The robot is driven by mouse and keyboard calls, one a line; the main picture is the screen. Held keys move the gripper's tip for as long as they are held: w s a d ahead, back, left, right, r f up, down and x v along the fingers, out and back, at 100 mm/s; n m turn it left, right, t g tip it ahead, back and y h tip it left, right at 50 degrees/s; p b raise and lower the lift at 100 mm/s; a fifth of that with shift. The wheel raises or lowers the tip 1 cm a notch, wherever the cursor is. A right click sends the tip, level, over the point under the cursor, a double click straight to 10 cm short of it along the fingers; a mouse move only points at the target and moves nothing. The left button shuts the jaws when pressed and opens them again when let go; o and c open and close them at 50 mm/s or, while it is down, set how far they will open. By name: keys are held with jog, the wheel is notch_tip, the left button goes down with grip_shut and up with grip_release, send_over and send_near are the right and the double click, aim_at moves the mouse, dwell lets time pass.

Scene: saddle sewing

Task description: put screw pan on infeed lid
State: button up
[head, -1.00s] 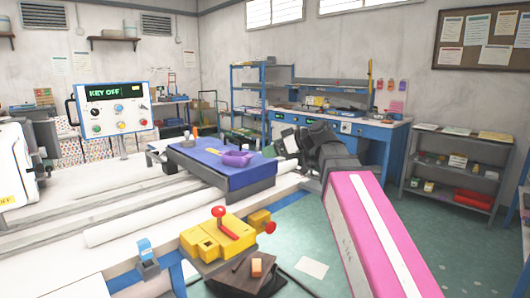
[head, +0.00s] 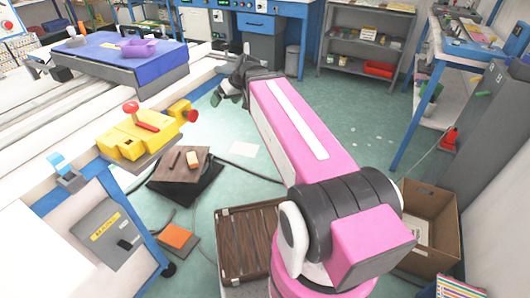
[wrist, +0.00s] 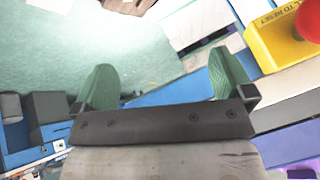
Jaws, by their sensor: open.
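A purple pan (head: 138,47), which I take as the screw pan, sits on the blue top of a grey box (head: 95,48) at the upper left of the head view. This blue top may be the infeed lid; no label shows. My gripper (head: 228,88) is to the right of the box, beyond the machine table's edge and apart from the pan. In the wrist view my gripper's green fingers (wrist: 165,84) are spread with nothing between them.
A yellow block with a red handle (head: 140,132) stands on the table edge. A dark pedal stand (head: 180,168), a wooden-topped piece (head: 245,242) and a cardboard box (head: 430,225) are on the floor. A blue workbench (head: 258,22) stands behind. Open green floor lies right of the gripper.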

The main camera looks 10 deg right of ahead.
jog(key=s+d+f+m+g+h, duration=0.1)
jog(key=s+d+f+m+h, duration=0.1)
jog(key=f, duration=0.5)
jog(key=s+d+f+m+g+h, duration=0.1)
jog(key=s+d+f+m+h, duration=0.1)
jog(key=s+d+f, duration=0.2)
jog(key=s+d+f+m+g+h, duration=0.1)
jog(key=s+d+f+m+h, duration=0.1)
jog(key=s+d+f, duration=0.2)
jog(key=d+f, duration=0.3)
jog(key=f, duration=0.3)
